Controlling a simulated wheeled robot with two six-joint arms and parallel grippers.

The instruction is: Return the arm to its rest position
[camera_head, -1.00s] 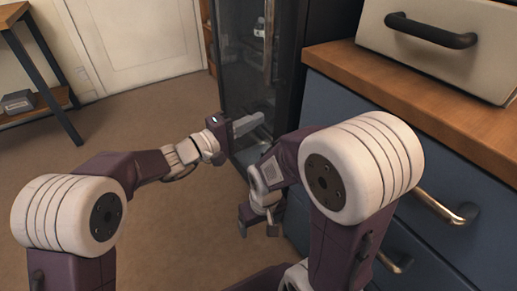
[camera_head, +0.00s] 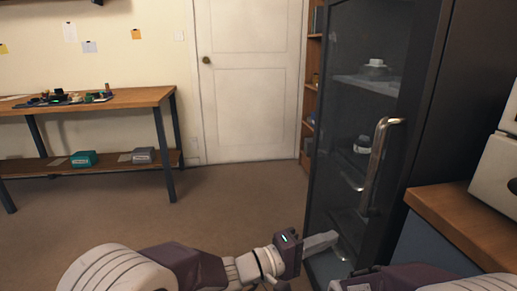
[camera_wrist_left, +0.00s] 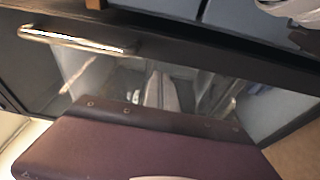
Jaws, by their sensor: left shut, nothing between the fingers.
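My left arm comes in from the lower left of the head view. Its gripper (camera_head: 334,238) is shut and empty, with its grey fingers pointing right. It is in front of the lower part of the dark glass cabinet (camera_head: 345,130); whether it touches the glass I cannot tell. The left wrist view is mostly filled by my own purple gripper body, with the glass and a metal handle (camera_wrist_left: 78,40) beyond it. My right arm shows only as a piece at the lower right edge of the head view. Its gripper is out of sight.
The cabinet has an upright metal handle (camera_head: 378,155). A wooden counter (camera_head: 463,222) stands at the right. A workbench (camera_head: 130,99) with small parts and a lower shelf is at the far left. A white door (camera_head: 250,90) stands at the back, with open floor (camera_head: 200,215) before it.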

